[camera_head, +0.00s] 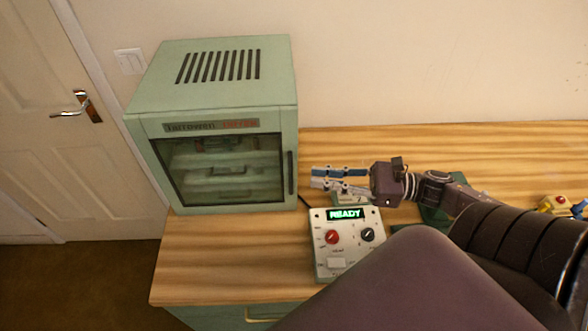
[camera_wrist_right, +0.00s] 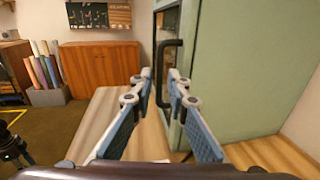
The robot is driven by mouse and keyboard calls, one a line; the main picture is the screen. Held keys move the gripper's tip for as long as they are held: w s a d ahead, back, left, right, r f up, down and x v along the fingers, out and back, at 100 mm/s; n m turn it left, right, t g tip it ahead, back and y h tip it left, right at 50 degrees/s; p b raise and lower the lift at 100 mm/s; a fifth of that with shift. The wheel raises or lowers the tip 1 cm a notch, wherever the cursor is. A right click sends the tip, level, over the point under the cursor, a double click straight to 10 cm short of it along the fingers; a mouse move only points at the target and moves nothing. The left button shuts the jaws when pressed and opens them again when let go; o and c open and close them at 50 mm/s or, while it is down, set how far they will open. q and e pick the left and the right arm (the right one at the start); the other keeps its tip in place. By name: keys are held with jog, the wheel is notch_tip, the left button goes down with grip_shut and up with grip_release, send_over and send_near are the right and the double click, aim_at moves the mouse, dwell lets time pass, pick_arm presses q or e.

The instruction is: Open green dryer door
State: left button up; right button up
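The green dryer (camera_head: 215,85) stands at the left end of the wooden table. Its front door (camera_head: 222,168) has a dark window with shelves behind it and looks shut. The black upright door handle (camera_head: 291,173) is at the door's right edge; it also shows in the right wrist view as a black bar handle (camera_wrist_right: 162,85). My right gripper (camera_head: 314,177) is open and empty, just right of the handle and pointing at it. In the right wrist view the handle appears between the fingertips (camera_wrist_right: 160,73), seemingly beyond them. My left gripper is not in view.
A control box (camera_head: 326,263) with a lit READY display (camera_head: 345,214) and knobs stands on the wooden table (camera_head: 210,255), just in front of my right gripper. The table in front of the dryer is clear. Small coloured objects (camera_head: 557,205) lie at the far right.

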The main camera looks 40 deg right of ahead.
jog(key=b, duration=0.2)
send_over(291, 191)
jog(key=shift+w+d, duration=0.2)
jog(key=shift+d, duration=0.15)
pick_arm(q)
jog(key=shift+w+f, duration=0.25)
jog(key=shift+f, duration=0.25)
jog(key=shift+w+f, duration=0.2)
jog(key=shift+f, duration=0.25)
pick_arm(e)
jog(key=shift+w+a, duration=0.1)
jog(key=shift+a, duration=0.1)
grip_shut()
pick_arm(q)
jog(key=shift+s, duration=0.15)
